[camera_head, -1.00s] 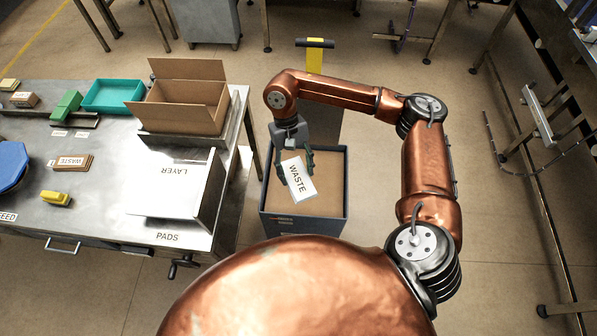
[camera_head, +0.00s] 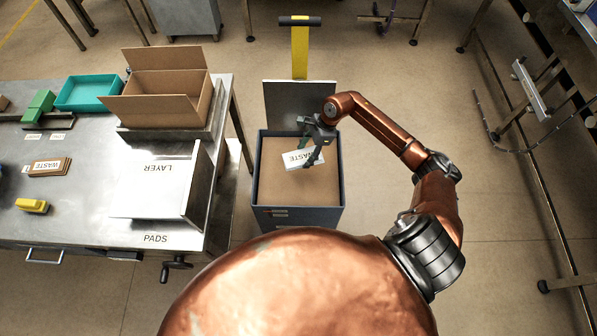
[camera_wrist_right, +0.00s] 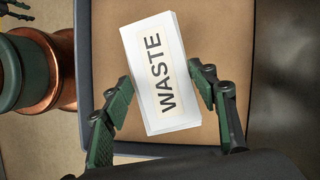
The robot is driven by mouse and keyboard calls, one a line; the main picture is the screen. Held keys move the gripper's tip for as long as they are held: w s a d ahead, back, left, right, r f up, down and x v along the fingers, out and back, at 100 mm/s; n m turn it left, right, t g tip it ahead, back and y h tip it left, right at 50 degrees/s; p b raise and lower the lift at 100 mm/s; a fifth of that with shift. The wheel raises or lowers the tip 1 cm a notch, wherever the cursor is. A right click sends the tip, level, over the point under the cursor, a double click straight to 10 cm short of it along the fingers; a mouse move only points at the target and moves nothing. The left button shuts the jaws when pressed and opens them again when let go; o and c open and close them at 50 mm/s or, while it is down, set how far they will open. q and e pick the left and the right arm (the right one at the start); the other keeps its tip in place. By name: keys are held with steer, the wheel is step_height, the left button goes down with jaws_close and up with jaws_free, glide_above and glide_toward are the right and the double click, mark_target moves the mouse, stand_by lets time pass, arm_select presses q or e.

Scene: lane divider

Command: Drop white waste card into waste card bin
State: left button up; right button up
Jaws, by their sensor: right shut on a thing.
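The white waste card (camera_head: 297,159), a thick white block with WASTE printed on it, is held by my right gripper (camera_head: 313,158), which is shut on it. In the right wrist view the card (camera_wrist_right: 161,73) sits between the two dark green fingers (camera_wrist_right: 165,100), tilted slightly. The waste card bin (camera_head: 298,217) is a dark grey open box with a brown inside. The card and fingers are over its opening, apart from the walls as far as I can tell. A dark fingered part at the wrist view's top left corner looks like my left gripper (camera_wrist_right: 15,11), too small to read.
A grey panel (camera_head: 290,98) and a yellow post with a black handle (camera_head: 300,50) stand behind the bin.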

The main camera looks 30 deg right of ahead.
step_height(320, 180, down, 5)
steer(key=shift+f+b, duration=0.15)
steer(key=shift+b, duration=0.9)
steer(key=o, duration=1.2)
arm_select(q)
steer(key=shift+s+f, duration=1.2)
steer(key=shift+s, duration=0.05)
arm_select(e)
steer(key=v, duration=1.2)
steer(key=shift+a, duration=0.1)
